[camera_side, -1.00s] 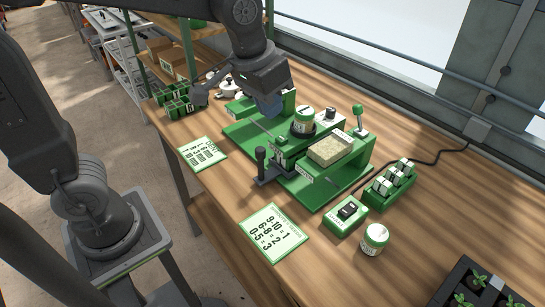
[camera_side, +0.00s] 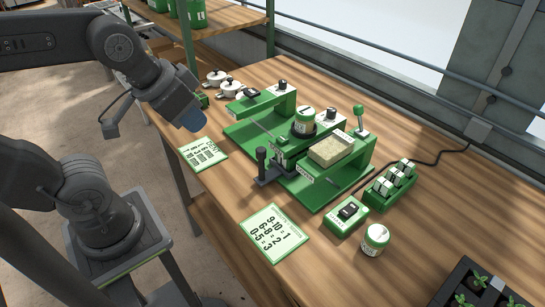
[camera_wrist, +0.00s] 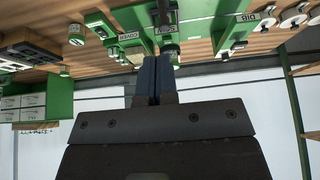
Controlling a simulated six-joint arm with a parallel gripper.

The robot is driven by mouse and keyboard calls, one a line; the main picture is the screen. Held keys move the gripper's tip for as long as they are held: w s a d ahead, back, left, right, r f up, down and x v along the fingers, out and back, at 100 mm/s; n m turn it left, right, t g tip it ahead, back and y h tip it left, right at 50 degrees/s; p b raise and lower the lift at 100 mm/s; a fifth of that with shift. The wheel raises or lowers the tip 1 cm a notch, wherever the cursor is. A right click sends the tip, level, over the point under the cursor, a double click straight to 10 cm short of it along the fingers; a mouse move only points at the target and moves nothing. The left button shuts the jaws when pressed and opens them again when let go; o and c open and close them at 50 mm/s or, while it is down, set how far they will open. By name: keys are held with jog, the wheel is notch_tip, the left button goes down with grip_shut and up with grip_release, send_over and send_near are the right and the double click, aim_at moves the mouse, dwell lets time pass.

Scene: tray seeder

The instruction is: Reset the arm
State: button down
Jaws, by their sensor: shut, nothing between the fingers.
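My gripper (camera_side: 196,122) is shut and empty. In the side view it hangs in the air above the left part of the bench, by the near left edge of the green seeder (camera_side: 237,131). In the wrist view its two blue fingers (camera_wrist: 154,78) are together with nothing between them. The seeder also shows upside down at the top of the wrist view (camera_wrist: 133,20).
Two cards (camera_side: 203,153) (camera_side: 273,234) lie along the front edge. A switch box (camera_side: 346,217), a loose jar (camera_side: 375,240), a green rack (camera_side: 382,194) and a seedling tray (camera_side: 455,275) stand on the right. White pots (camera_side: 217,80) and a wooden shelf (camera_side: 215,22) are behind.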

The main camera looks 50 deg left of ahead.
jog(key=w+d+r+g, duration=0.2)
jog(key=w+d, duration=0.2)
jog(key=w, duration=0.5)
jog(key=g, duration=0.4)
send_over(355, 206)
notch_tip(355, 206, down, 14)
jog(key=shift+w+a+f, duration=0.1)
jog(key=shift+w+f, duration=0.1)
jog(key=shift+f, duration=1.3)
jog(key=shift+w+a+f, duration=0.1)
jog(key=shift+w+f, duration=0.1)
jog(key=shift+f, duration=1.25)
jog(key=shift+r, duration=0.1)
notch_tip(355, 206, up, 7)
